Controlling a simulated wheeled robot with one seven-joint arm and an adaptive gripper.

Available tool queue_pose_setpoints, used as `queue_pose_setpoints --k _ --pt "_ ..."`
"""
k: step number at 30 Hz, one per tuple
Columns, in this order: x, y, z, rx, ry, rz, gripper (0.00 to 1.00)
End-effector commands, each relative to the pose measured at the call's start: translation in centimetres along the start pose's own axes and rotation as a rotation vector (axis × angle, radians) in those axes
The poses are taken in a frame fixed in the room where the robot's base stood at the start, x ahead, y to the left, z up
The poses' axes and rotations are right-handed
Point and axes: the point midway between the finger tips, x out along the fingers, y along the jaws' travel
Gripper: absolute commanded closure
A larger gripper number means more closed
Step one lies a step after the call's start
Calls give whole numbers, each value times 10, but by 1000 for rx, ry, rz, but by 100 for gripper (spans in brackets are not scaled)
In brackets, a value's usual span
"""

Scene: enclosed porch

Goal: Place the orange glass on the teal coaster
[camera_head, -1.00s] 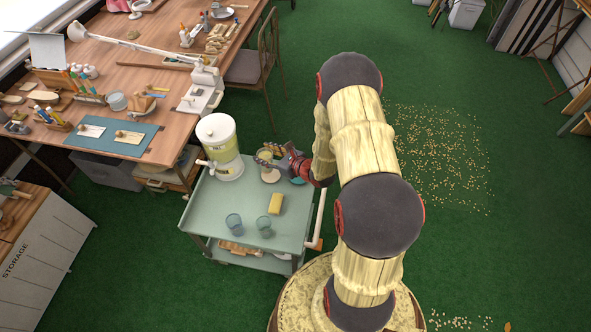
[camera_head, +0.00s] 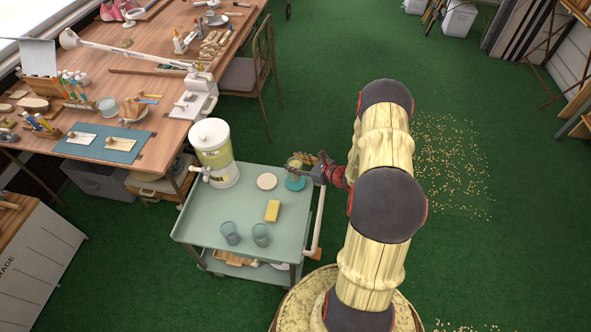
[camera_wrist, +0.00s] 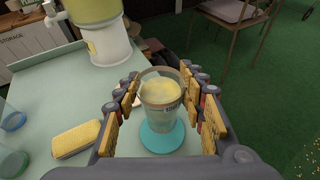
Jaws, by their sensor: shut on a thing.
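The orange glass (camera_wrist: 160,95) is a clear tumbler with yellowish, pulpy contents. It is upright between the fingers of my gripper (camera_wrist: 163,103), which is shut on it. The teal coaster (camera_wrist: 165,142) is a round disc directly below the glass; whether the base touches it or hovers just above I cannot tell. In the head view the glass (camera_head: 294,166) stands over the coaster (camera_head: 295,184) at the cart's right side, with my gripper reaching in from the right. The glass hides part of the coaster.
A cluttered workbench (camera_head: 150,65) stands behind left.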

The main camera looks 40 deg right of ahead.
Motion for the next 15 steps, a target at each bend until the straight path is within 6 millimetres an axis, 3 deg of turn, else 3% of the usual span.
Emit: queue_pose_setpoints --k 5,15 --pt "11 1 -28 3 1 1 100" --pt "12 1 -29 1 0 0 100"
